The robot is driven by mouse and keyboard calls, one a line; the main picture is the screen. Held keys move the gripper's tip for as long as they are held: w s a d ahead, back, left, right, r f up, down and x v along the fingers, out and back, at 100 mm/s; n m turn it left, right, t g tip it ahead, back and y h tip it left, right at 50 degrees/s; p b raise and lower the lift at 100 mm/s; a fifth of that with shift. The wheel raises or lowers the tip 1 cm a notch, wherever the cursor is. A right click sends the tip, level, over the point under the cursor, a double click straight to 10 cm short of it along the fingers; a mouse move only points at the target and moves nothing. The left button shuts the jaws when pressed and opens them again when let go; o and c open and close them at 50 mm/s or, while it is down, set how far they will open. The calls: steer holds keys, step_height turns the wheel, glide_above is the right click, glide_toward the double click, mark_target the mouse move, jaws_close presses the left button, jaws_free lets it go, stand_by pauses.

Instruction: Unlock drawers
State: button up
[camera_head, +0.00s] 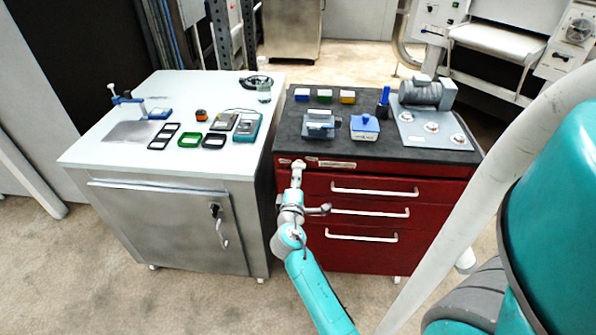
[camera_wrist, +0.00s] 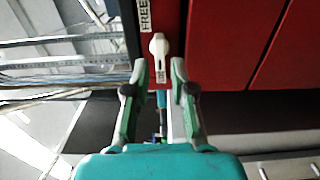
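The red drawer cabinet (camera_head: 350,163) stands on the right, with its three white-handled drawers closed. A small white latch lever (camera_wrist: 159,48) sits on the red front beside a label reading FREE (camera_wrist: 145,15). In the head view my arm reaches up to the cabinet's upper left front, where the lever appears as a pale shape (camera_head: 298,164). My gripper (camera_wrist: 159,66) is open, with one finger on each side of the lever's near end. Gaps show between the lever and both fingers. The lock state is hard to tell.
A white-topped metal cabinet (camera_head: 170,215) stands close on the left, with a narrow gap between. Small blocks and a blue device (camera_head: 364,127) lie on the red cabinet's dark top, beside a grey motor plate (camera_head: 432,130). The floor in front is clear.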

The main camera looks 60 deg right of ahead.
mark_target(299, 166)
steer(key=shift+x, duration=1.9)
steer(key=shift+c, duration=0.3)
jaws_close()
steer(key=shift+m, duration=0.4)
steer(key=shift+f+m, duration=0.1)
steer(key=shift+m, duration=8.5)
